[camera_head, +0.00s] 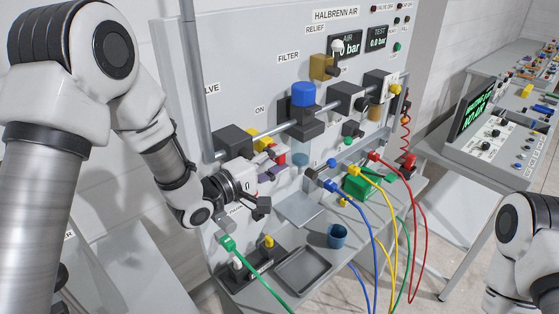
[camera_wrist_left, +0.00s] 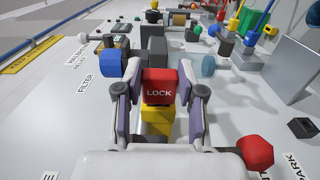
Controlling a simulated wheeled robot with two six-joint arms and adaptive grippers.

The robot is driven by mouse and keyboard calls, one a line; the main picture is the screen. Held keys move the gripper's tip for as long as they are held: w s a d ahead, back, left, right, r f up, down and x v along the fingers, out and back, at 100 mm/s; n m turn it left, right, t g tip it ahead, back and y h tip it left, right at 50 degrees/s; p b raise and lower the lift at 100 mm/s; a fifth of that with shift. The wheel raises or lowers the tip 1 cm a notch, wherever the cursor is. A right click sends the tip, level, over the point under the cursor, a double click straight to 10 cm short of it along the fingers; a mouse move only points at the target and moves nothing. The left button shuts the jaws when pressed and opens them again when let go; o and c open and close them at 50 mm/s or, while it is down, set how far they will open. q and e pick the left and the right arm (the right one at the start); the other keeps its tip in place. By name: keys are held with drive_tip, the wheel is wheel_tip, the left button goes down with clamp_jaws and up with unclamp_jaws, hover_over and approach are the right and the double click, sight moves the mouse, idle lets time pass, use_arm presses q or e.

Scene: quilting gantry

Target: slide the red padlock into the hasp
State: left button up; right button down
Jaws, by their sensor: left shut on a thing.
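The red padlock (camera_wrist_left: 159,86), a block with the word LOCK on it, sits between the two fingers of my left gripper (camera_wrist_left: 158,92) in the left wrist view. The fingers are shut on its sides. In the head view my left gripper (camera_head: 272,161) is at the front of the panel, below the pipe, and a small red part of the padlock (camera_head: 281,156) shows beside the fingers. A yellow part (camera_wrist_left: 156,123) lies just below the padlock in the wrist view. I cannot pick out the hasp for certain, nor tell whether the padlock touches it. My right gripper is out of frame.
The panel carries a pipe (camera_head: 325,112), a blue-capped filter (camera_head: 303,95) and black blocks close to my left gripper. Colored hoses hang at the right of the panel. A blue cup (camera_head: 337,236) and a grey tray (camera_head: 302,271) are on the ledge below.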

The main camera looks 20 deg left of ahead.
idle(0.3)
use_arm(q)
drive_tip(key=shift+s+d, duration=0.55)
drive_tip(key=shift+d, duration=0.35)
idle(1.2)
drive_tip(key=shift+w+a+p, duration=0.5)
drive_tip(key=shift+w+a, duration=0.15)
drive_tip(key=shift+a, duration=0.35)
drive_tip(key=o, duration=1.3)
